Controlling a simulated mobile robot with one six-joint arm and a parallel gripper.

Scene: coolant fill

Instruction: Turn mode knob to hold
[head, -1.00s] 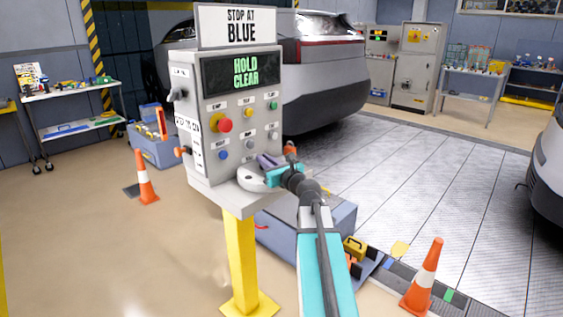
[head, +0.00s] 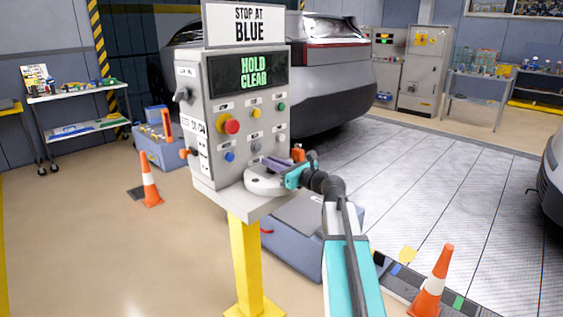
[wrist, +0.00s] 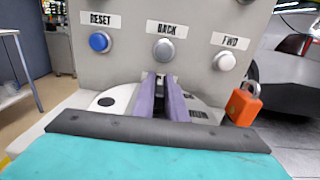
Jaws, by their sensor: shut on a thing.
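The control panel (head: 246,110) stands on a yellow post, with a display reading HOLD CLEAR. On its front shelf lies a pale round dial (head: 262,182) with dark marks, also in the wrist view (wrist: 92,103). My gripper (head: 270,163) is over this dial. In the wrist view its two purple fingers (wrist: 161,88) are close together, shut on the mode knob's grip at the dial's middle. The fingers hide most of the grip, and I cannot read which mark it points to.
A blue RESET button (wrist: 99,42), a grey BACK button (wrist: 164,50) and a pale FWD button (wrist: 224,61) are just above the dial. An orange padlock (wrist: 243,104) hangs at right. Orange cones (head: 149,180) stand on the floor.

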